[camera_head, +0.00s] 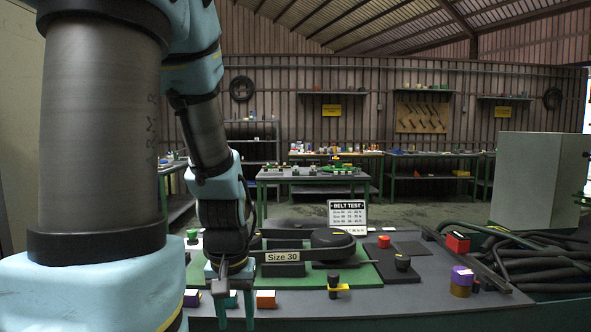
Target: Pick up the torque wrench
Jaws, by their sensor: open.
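My gripper (236,297) hangs over the front left of the workbench, pointing down, in front of the belt rig (283,256) labelled "Size 30". Its two teal fingers are apart. A dark grey bar-like part (219,284) shows at the fingers; it may be part of the torque wrench, but I cannot tell this or whether the fingers touch it. No complete torque wrench can be made out. My gripper and arm hide part of the bench's left side.
Small colored blocks line the front edge, including an orange one (265,299). A black-knobbed part with a yellow base (336,286) stands to the right. A purple-topped cylinder (461,281), a red box (457,242) and black hoses (540,262) are farther right. A "BELT TEST" sign (348,216) stands behind.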

